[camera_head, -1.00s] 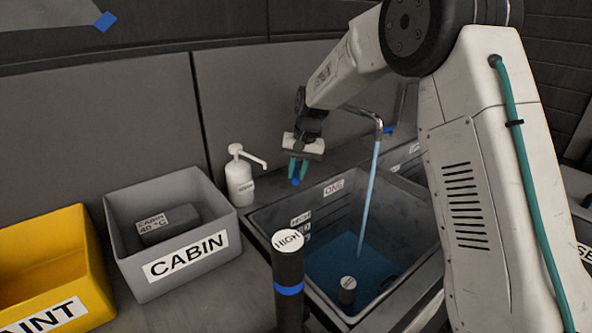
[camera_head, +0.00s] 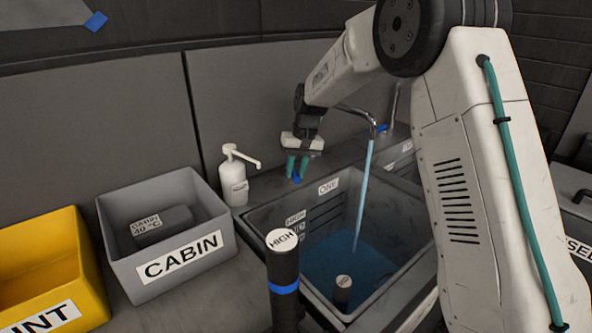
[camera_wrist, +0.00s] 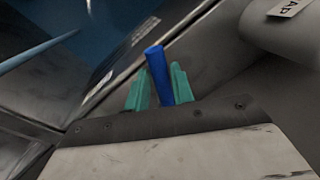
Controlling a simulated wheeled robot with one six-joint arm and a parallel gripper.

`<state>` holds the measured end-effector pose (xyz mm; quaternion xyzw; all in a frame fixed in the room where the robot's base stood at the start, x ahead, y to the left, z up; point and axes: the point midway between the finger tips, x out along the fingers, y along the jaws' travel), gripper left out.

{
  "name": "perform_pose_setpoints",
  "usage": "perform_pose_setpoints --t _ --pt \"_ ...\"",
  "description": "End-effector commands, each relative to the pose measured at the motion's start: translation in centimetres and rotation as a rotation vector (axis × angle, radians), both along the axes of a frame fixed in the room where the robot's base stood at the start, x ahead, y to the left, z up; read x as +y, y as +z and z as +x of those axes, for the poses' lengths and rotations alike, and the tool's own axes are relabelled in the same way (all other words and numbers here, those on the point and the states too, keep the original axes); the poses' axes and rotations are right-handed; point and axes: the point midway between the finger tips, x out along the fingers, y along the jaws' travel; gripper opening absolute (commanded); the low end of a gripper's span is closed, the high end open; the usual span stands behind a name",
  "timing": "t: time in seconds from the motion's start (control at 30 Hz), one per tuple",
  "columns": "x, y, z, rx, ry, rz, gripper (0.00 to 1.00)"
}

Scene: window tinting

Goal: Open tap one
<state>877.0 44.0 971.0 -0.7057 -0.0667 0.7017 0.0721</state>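Sink one (camera_head: 392,231) holds blue water, and a stream of water runs into it from the curved metal spout (camera_head: 357,113) above. My gripper (camera_head: 297,166) is over the back left edge of this sink, pointing down. Its two teal fingers are on either side of a blue tap handle (camera_head: 296,179). In the wrist view the blue handle (camera_wrist: 157,70) stands tilted between the fingertips (camera_wrist: 159,88), with no clear gap on either side. The handle's base is hidden.
A soap dispenser (camera_head: 234,178) stands left of my gripper. A grey CABIN bin (camera_head: 183,258) and a yellow bin (camera_head: 62,266) stand on the left. A dark bottle labelled HIGH (camera_head: 283,265) stands at the sink's front edge; a similar one (camera_head: 342,292) is in the sink.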

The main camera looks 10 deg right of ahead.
Motion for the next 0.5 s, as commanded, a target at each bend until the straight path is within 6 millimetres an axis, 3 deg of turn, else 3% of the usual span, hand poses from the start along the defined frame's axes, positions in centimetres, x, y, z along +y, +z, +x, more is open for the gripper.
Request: perform_pose_setpoints --t 0.33,0.5 --pt "-0.1 0.1 -0.1 0.002 -0.001 0.000 0.41" --pt "-0.4 1.8 0.0 -0.001 -0.001 0.000 0.41"
